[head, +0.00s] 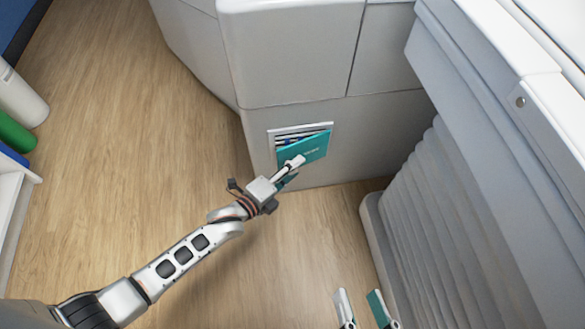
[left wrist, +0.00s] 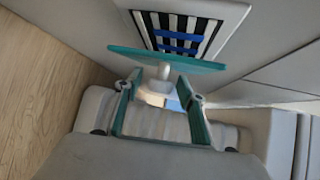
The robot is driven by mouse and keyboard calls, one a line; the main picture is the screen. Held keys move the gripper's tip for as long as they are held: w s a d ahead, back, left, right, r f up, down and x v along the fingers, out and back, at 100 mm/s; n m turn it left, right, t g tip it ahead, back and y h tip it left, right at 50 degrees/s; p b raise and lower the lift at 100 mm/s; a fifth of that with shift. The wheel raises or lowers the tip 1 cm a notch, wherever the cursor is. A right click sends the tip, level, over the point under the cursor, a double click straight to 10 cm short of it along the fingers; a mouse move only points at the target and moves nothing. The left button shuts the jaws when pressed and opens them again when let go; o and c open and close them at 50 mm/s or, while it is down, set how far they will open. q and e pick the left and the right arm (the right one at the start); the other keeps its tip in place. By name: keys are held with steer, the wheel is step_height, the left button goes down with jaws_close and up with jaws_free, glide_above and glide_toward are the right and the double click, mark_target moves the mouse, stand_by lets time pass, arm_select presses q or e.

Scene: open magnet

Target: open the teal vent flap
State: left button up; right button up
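The teal vent flap (head: 313,147) is on the low front of the white machine. It stands tilted out at the top, showing the vent opening behind it. In the left wrist view the flap (left wrist: 165,59) is seen nearly edge-on, with a pale knob (left wrist: 164,72) on its outer face. My left gripper (head: 292,168) is at the flap's front. Its teal fingers (left wrist: 157,84) are apart, one on each side of the knob, with gaps visible. My right gripper (head: 361,298) is open and empty at the bottom of the head view, away from the flap.
Dark slots and blue strips (left wrist: 178,36) show inside the vent frame (left wrist: 230,14). A large grey ribbed unit (head: 440,215) stands at the right. Wooden floor (head: 120,130) is clear on the left, up to a white shelf (head: 12,205) with bottles.

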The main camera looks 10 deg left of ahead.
arm_select(q)
steer(key=v, duration=1.2)
